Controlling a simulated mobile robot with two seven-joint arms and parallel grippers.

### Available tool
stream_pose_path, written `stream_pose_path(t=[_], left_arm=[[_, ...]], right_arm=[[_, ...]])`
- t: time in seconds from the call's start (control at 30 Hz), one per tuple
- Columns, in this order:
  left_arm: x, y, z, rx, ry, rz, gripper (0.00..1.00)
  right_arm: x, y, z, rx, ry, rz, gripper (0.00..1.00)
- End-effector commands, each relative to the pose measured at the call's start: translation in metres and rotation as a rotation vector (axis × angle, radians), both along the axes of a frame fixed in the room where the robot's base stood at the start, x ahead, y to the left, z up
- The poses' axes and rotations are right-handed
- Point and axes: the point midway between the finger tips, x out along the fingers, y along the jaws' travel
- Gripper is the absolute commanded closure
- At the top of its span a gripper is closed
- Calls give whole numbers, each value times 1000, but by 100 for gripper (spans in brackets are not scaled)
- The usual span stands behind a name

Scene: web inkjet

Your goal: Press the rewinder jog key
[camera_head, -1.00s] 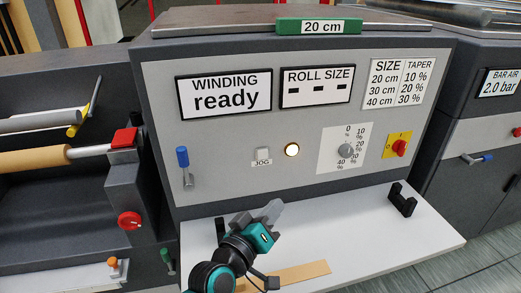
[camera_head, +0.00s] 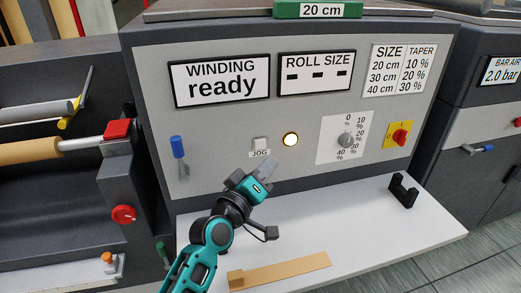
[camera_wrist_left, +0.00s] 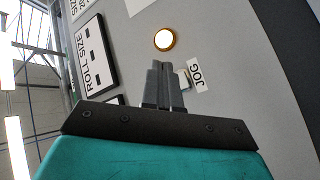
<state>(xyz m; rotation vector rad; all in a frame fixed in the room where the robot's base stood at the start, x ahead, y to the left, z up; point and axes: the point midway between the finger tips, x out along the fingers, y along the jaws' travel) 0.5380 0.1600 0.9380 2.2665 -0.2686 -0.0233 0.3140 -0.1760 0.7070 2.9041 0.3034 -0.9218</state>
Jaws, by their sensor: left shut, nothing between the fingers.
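My right gripper is not in view.
The panel carries a WINDING ready display (camera_head: 221,80), a blue-handled lever (camera_head: 177,148), a taper dial (camera_head: 346,140) and a red-yellow switch (camera_head: 400,135). A white shelf (camera_head: 350,225) below holds a tan strip (camera_head: 285,270) and a black bracket (camera_head: 403,191).

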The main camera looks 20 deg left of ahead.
Motion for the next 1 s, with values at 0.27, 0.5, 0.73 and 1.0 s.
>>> stream_pose_path(t=[0.27,0.5,0.73,1.0], left_arm=[[27,18,-1,3,-1,-1,100],[34,23,0,2,0,-1,100],[34,24,0,2,1,0,100],[34,24,0,2,1,0,100]], right_arm=[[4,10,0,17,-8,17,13],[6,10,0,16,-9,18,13],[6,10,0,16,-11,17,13],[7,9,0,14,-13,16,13]])
